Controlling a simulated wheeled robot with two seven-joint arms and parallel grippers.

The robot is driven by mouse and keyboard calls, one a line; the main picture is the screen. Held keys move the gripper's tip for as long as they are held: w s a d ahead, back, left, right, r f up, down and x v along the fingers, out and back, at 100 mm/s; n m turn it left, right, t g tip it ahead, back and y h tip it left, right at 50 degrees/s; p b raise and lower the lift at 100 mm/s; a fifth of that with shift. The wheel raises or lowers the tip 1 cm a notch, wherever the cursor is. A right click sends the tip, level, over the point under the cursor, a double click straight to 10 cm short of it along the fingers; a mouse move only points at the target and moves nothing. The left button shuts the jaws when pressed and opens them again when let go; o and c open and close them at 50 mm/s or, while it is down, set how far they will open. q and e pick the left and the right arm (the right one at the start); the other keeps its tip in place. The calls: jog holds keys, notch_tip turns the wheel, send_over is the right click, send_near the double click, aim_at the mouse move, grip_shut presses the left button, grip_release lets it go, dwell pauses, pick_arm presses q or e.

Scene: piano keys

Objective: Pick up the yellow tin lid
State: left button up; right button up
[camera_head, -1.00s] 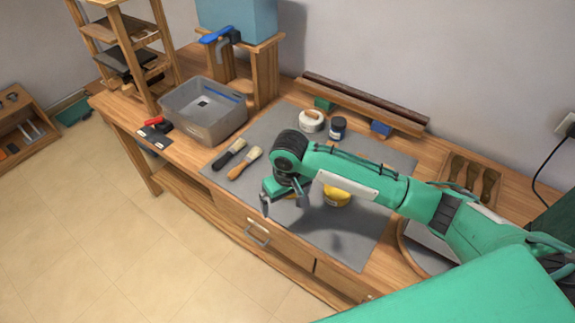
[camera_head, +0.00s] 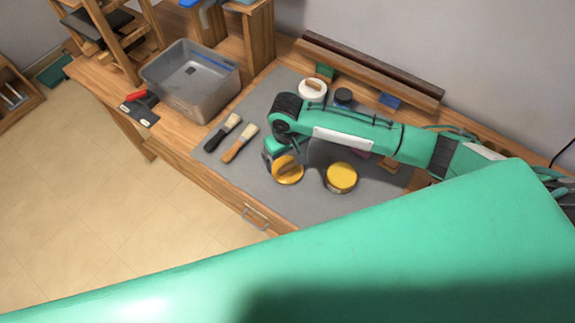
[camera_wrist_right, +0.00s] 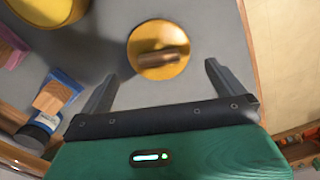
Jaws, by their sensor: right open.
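The yellow tin lid (camera_head: 288,170) lies flat on the grey mat, a round golden disc with a brown wooden bar across it. In the right wrist view the lid (camera_wrist_right: 158,50) sits centred just beyond my fingertips. My right gripper (camera_head: 281,158) is at the lid's back edge in the head view. In the wrist view its two fingers (camera_wrist_right: 158,82) are spread wide with nothing between them. A yellow tin (camera_head: 341,177) stands to the right of the lid. My left gripper is not in view.
Two brushes (camera_head: 240,144) lie left of the lid. A grey bin (camera_head: 192,80) stands at the back left. A white-lidded pot (camera_head: 312,90) and a dark jar (camera_head: 343,97) stand behind my arm. The mat (camera_head: 300,205) is clear in front of the lid.

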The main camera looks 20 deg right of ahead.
aim_at(287, 165)
jog(key=shift+s+f+p, duration=0.1)
jog(key=shift+f+p, duration=0.2)
jog(key=shift+f, duration=0.2)
notch_tip(287, 165, down, 4)
jog(key=shift+d+r+p, duration=0.15)
jog(key=shift+r+p, duration=0.05)
jog(key=shift+p, duration=0.45)
jog(key=shift+f, duration=0.5)
jog(key=c, duration=0.6)
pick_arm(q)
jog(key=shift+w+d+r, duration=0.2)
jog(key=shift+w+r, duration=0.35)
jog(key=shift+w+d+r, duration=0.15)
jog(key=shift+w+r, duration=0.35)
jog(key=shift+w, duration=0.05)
pick_arm(e)
jog(key=shift+c, duration=0.4)
